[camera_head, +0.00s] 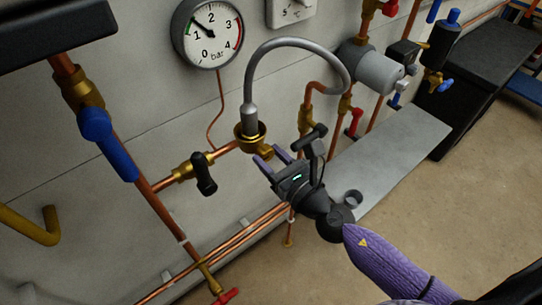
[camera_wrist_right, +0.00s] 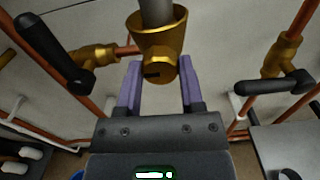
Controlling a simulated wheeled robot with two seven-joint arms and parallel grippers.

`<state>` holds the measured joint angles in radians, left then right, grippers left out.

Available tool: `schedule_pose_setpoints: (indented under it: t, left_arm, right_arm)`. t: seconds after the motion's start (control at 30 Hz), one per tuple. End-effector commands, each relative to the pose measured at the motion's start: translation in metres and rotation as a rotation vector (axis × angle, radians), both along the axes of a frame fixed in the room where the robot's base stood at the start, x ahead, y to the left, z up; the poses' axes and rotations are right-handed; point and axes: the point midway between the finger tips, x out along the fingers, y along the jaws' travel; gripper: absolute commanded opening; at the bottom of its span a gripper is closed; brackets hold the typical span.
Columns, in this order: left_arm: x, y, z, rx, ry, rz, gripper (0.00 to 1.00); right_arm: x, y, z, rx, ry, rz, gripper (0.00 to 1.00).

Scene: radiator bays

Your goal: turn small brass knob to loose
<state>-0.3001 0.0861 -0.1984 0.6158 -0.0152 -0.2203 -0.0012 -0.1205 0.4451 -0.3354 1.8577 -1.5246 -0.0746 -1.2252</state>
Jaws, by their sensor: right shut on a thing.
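The small brass knob (camera_wrist_right: 163,70), with a dark mark on its face, sits on the front of a brass cup-shaped fitting (camera_wrist_right: 157,38) under a grey hose. In the head view the knob (camera_head: 265,149) shows just in front of the fitting. My right gripper (camera_head: 268,156) reaches it from the lower right. In the wrist view the purple fingers of the right gripper (camera_wrist_right: 161,78) stand on either side of the knob, shut on it. Where the fingers touch the knob is hard to see. My left gripper is not in view.
A black-handled brass valve (camera_head: 204,173) is left of the fitting on a copper pipe. A grey hose (camera_head: 300,42) arches above my right gripper. A pressure gauge (camera_head: 208,32) hangs on the wall. A blue-handled valve (camera_head: 107,143) is farther left. A grey bench (camera_head: 400,150) stands at right.

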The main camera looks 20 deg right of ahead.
Motion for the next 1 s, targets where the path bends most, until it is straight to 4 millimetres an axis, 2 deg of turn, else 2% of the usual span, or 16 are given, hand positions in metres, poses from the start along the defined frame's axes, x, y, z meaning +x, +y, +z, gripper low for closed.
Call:
schedule_pose_setpoints:
  t: [0.63, 0.67, 0.7, 0.8, 0.83, 1.0]
  left_arm:
    - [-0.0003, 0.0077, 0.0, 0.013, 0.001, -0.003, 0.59]
    - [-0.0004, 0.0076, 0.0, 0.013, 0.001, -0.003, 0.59]
    - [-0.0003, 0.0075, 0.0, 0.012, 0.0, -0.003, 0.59]
    - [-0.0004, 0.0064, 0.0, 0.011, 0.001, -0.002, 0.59]
    - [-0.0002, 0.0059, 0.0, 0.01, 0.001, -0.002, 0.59]
    - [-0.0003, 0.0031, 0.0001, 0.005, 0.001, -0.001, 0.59]
  right_arm:
    - [-0.0009, 0.0004, -0.0025, -0.047, -0.011, 0.002, 0.0]
    - [-0.0009, 0.0004, -0.0025, -0.047, -0.011, 0.002, 0.51]
    - [-0.0008, 0.0003, -0.0023, -0.047, -0.011, 0.002, 0.59]
    - [-0.0006, 0.0003, -0.0018, -0.046, -0.013, 0.001, 0.8]
    - [-0.0005, 0.0003, -0.0016, -0.046, -0.013, 0.001, 0.84]
    - [-0.0004, 0.0001, -0.001, -0.046, -0.015, 0.001, 0.84]
